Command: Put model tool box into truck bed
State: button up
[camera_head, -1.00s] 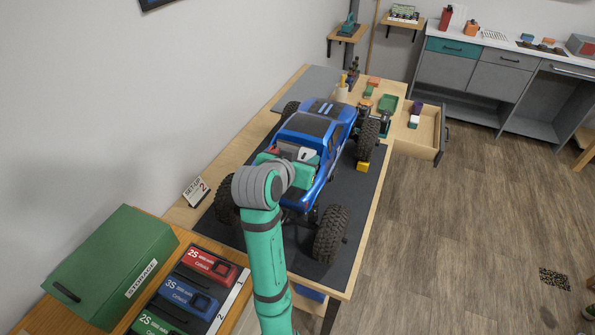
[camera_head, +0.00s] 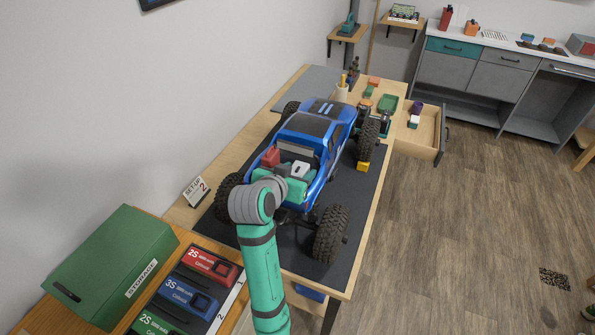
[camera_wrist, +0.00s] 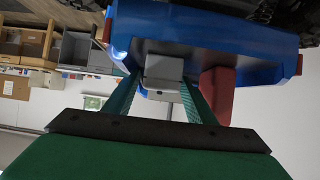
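A small grey-white box (camera_head: 299,169), which looks like the model tool box, is at the blue truck's (camera_head: 321,127) open rear bed. My gripper (camera_head: 298,181) is at the rear of the bed. In the wrist view my gripper (camera_wrist: 161,80) has one finger on each side of the grey box (camera_wrist: 163,73) and appears shut on it. The bed floor under the box is hidden, so I cannot tell whether it rests there. A red block (camera_head: 270,157) sits left of it in the bed; it also shows in the wrist view (camera_wrist: 216,94).
The truck stands on a dark mat (camera_head: 353,208) on the wooden workbench. A "SET UP 2" sign (camera_head: 196,190) stands left of it. A green storage box (camera_head: 112,262) and several battery packs are nearer me. An open drawer (camera_head: 437,130) juts out at the right.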

jog(key=shift+r, duration=0.1)
jog(key=v, duration=1.2)
jog(key=shift+s, duration=0.15)
dwell(0.4)
